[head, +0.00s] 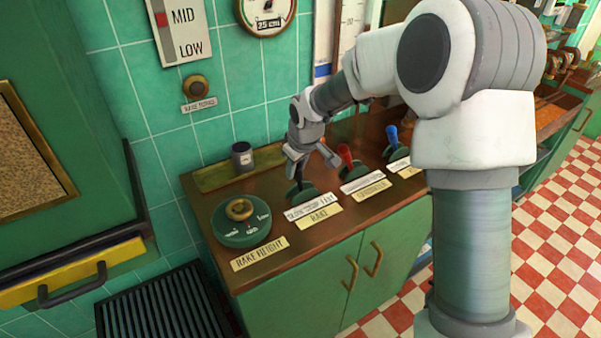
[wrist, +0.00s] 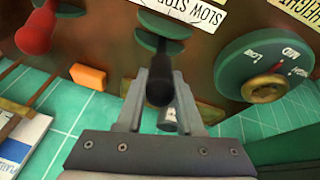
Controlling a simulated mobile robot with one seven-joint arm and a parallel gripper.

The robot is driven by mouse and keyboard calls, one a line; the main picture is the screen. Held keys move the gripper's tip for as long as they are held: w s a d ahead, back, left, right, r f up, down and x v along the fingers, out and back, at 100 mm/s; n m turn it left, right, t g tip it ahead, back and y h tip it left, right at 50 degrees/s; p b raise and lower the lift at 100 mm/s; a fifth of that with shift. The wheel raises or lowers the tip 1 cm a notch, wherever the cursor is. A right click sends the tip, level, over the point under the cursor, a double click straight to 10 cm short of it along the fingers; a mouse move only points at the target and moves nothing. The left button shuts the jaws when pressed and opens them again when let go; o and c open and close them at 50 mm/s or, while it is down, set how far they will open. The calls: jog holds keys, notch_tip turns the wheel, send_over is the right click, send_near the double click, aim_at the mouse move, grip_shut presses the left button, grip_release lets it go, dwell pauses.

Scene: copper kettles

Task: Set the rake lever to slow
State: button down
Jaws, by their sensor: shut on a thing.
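The rake lever is a dark lever on a green base (head: 303,194), behind the white SLOW STOP FAST label (head: 309,207) and the cream RAKE label (head: 320,217). My gripper (head: 309,160) reaches down to it from above. In the wrist view, the lever's black knob (wrist: 159,88) sits between the two fingers of my gripper (wrist: 158,95), which are shut on it. The white label shows upside down there, partly cut off (wrist: 190,12). My gripper hides part of the lever in the head view, so I cannot tell its exact setting.
Left of it are the RAKE HEIGHT dial (head: 232,234) and a small grey cup (head: 242,157). To the right stand a red lever (head: 346,156) and a blue lever (head: 392,136). A green tiled wall (head: 160,100) rises behind the wooden counter.

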jog(key=shift+s+a+f+n+t+h+b, duration=0.15)
jog(key=shift+s+a+f+t+h+b, duration=0.35)
jog(key=shift+b, duration=1.3)
jog(key=shift+s+a+f+n+t+h+b, duration=0.15)
jog(key=shift+s+a+f+t+h+b, duration=0.3)
jog(key=shift+b, duration=1.3)
jog(key=shift+a+r+h+b, duration=0.2)
jog(key=shift+a+h+b, duration=0.15)
jog(key=shift+b, duration=0.45)
jog(key=shift+r, duration=0.1)
jog(key=c, duration=0.6)
grip_release()
jog(key=shift+o, duration=0.2)
jog(key=shift+r, duration=0.1)
jog(key=p+v, duration=0.3)
jog(key=v, duration=1.4)
jog(key=shift+s, duration=0.25)
